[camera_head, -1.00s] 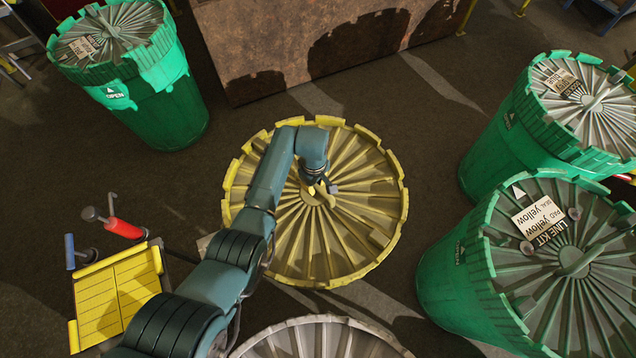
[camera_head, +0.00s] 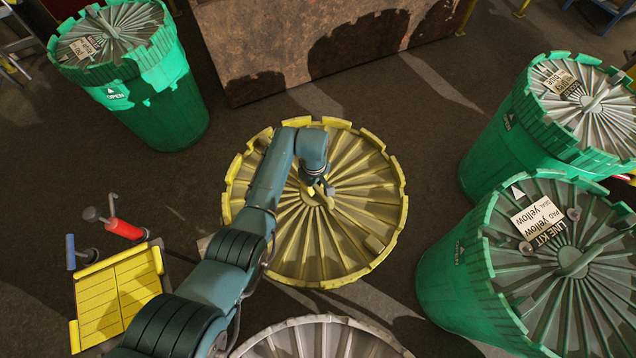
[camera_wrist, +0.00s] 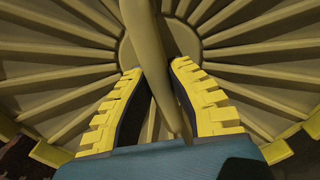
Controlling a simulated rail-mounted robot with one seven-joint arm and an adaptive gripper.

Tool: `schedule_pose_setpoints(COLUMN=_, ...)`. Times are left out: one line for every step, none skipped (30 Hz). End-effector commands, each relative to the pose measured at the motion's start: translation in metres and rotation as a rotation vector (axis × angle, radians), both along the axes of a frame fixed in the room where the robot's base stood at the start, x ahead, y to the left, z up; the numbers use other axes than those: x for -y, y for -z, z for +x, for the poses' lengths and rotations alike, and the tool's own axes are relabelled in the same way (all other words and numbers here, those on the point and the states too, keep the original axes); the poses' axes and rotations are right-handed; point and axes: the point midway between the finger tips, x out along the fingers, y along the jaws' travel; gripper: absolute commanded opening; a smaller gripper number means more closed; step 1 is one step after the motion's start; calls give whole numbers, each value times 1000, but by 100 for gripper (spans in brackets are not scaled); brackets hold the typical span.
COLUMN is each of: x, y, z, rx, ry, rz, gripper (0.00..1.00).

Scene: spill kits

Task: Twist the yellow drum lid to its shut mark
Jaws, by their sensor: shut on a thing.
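The yellow drum lid (camera_head: 345,245) is round and ribbed with a notched rim, in the middle of the head view, seen from above. A raised bar handle (camera_wrist: 150,50) crosses its hub in the wrist view. My gripper (camera_head: 322,191) is over the lid's centre, and its two yellow-padded fingers (camera_wrist: 158,85) are on either side of the bar handle, shut on it. My arm covers the left part of the lid. I cannot make out a shut mark; the drum's side is hidden below the lid.
Two green drums (camera_head: 450,270) (camera_head: 510,150) with grey lids stand at the right, and another green drum (camera_head: 150,105) at the upper left. A yellow slatted platform (camera_head: 115,295) and a red cylinder (camera_head: 125,230) lie at the lower left. A grey round lid (camera_head: 320,340) is at the bottom edge. A brown block (camera_head: 300,50) stands behind.

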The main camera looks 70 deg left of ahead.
Motion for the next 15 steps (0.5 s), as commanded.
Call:
schedule_pose_setpoints(x=-4, y=-7, z=3, rx=10, ry=-1, rz=11, gripper=0)
schedule_pose_setpoints(x=-4, y=-7, z=3, rx=10, ry=-1, rz=11, gripper=0)
schedule_pose_setpoints(x=-4, y=-7, z=3, rx=10, ry=0, rz=11, gripper=0)
schedule_pose_setpoints(x=-4, y=-7, z=3, rx=10, ry=2, rz=11, gripper=0)
schedule_pose_setpoints(x=-4, y=-7, z=3, rx=9, ry=7, rz=10, gripper=0)
schedule_pose_setpoints(x=-4, y=-7, z=3, rx=9, ry=17, rz=10, gripper=0)
schedule_pose_setpoints(x=-4, y=-7, z=3, rx=9, ry=26, rz=10, gripper=0)
schedule_pose_setpoints(x=-4, y=-7, z=3, rx=9, ry=35, rz=10, gripper=0)
schedule_pose_setpoints(x=-4, y=-7, z=3, rx=9, ry=43, rz=10, gripper=0)
schedule_pose_setpoints(x=-4, y=-7, z=3, rx=9, ry=46, rz=10, gripper=0)
schedule_pose_setpoints(x=-4, y=-6, z=3, rx=9, ry=46, rz=10, gripper=0)
schedule_pose_setpoints(x=-4, y=-6, z=3, rx=9, ry=46, rz=10, gripper=0)
schedule_pose_setpoints(x=-4, y=-6, z=3, rx=9, ry=46, rz=10, gripper=0)
schedule_pose_setpoints(x=-4, y=-6, z=3, rx=9, ry=45, rz=10, gripper=0)
schedule_pose_setpoints(x=-4, y=-6, z=3, rx=9, ry=45, rz=10, gripper=0)
